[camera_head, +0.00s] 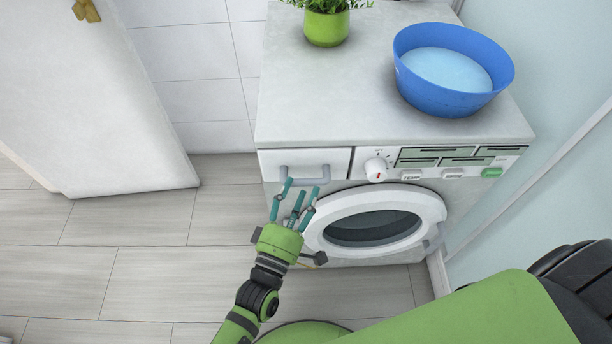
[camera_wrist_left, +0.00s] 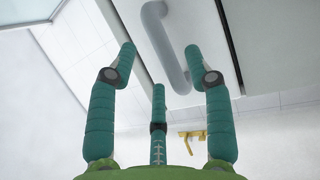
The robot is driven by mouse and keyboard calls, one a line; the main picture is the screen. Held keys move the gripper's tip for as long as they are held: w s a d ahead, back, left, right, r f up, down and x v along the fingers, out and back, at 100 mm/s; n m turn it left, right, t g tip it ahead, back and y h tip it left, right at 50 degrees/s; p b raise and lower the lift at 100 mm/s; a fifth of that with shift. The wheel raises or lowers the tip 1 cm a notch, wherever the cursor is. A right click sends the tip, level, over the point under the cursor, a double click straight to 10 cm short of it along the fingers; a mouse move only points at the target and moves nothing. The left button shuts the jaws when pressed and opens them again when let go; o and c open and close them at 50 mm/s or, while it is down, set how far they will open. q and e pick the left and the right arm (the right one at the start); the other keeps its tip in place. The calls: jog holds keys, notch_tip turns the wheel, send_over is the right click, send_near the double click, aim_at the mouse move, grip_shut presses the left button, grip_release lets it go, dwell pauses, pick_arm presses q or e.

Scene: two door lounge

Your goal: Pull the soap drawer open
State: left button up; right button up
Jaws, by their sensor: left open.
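The soap drawer (camera_head: 325,160) is at the upper left of the washing machine's front panel and looks shut. Its grey bar handle (camera_head: 304,180) sticks out below the drawer's middle. In the left wrist view the handle (camera_wrist_left: 163,45) shows large, ahead of my fingers and between the left and right ones. My left gripper (camera_head: 297,192) is open and empty, its teal fingers pointing up at the handle, close to it. Whether a finger touches the handle cannot be told. My right gripper is not in view.
A blue basin of water (camera_head: 447,98) and a green potted plant (camera_head: 326,27) stand on the machine top (camera_head: 330,100). The round door (camera_head: 375,218) is right of my left gripper. A white door (camera_head: 90,110) stands at the left. The floor (camera_head: 150,275) is clear.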

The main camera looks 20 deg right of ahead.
aim_at(304, 185)
pick_arm(q)
jog(key=x, duration=0.2)
jog(key=shift+w+d, duration=0.2)
jog(key=shift+w, duration=0.05)
jog(key=shift+w+d, duration=0.2)
jog(key=shift+w, duration=0.05)
jog(key=shift+w+d, duration=0.1)
grip_shut()
jog(key=shift+s+p, duration=0.3)
jog(key=shift+s, duration=0.2)
jog(key=s+a+p, duration=0.2)
jog(key=s, duration=0.6)
jog(key=s+a+p, duration=0.2)
jog(key=s+a, duration=0.1)
jog(key=s, duration=0.6)
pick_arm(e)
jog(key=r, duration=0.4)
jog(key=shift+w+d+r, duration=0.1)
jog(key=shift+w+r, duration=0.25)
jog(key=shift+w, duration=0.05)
pick_arm(q)
jog(key=shift+s, duration=0.1)
